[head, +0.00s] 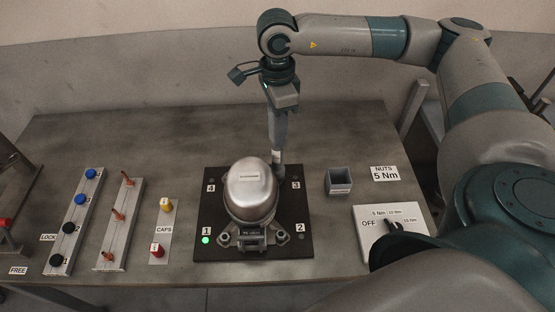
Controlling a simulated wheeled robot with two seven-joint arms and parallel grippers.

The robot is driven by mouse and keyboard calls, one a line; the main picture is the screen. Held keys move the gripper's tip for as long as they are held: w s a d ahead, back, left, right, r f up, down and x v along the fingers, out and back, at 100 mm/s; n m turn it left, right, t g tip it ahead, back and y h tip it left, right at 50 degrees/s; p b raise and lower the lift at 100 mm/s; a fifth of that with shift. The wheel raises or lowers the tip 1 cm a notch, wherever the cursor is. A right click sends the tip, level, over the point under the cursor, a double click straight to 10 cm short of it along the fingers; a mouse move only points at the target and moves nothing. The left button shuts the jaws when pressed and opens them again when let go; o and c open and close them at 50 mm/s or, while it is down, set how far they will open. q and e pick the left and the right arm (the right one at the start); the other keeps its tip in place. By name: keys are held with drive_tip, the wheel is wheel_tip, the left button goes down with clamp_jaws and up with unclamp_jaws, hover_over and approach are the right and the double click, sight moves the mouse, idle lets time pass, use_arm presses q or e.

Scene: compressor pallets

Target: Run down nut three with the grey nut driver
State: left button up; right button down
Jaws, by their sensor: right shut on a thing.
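The compressor (250,192), a silver dome on feet, stands on a dark pallet plate (213,175) with corners labelled 1 to 4. My right gripper (281,100) points down behind the compressor, shut on the grey nut driver (279,130). The driver is upright, and its lower end reaches down beside the compressor's right rear side, near the label 3 (295,185). Nut three is hidden behind the driver and dome, so I cannot tell whether the driver touches it. A green light (206,240) glows at corner 1; the other corner lights look dark. My left gripper is out of view.
A small grey bin (339,181) stands right of the plate, near a "NUTS 5 Nm" sign (384,173). A white box with a torque selector knob (393,225) is at the front right. Racks with blue and black knobs (75,220), orange pins (118,225) and caps (163,232) stand left.

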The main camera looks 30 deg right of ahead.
drive_tip(key=shift+f+b, duration=0.5)
drive_tip(key=shift+b, duration=0.05)
idle(1.4)
drive_tip(key=shift+s+f, duration=0.1)
drive_tip(key=shift+s, duration=0.05)
idle(1.2)
drive_tip(key=shift+r, duration=0.2)
drive_tip(key=shift+r, duration=0.4)
drive_tip(key=shift+r+p, duration=0.85)
drive_tip(key=shift+r, duration=1.15)
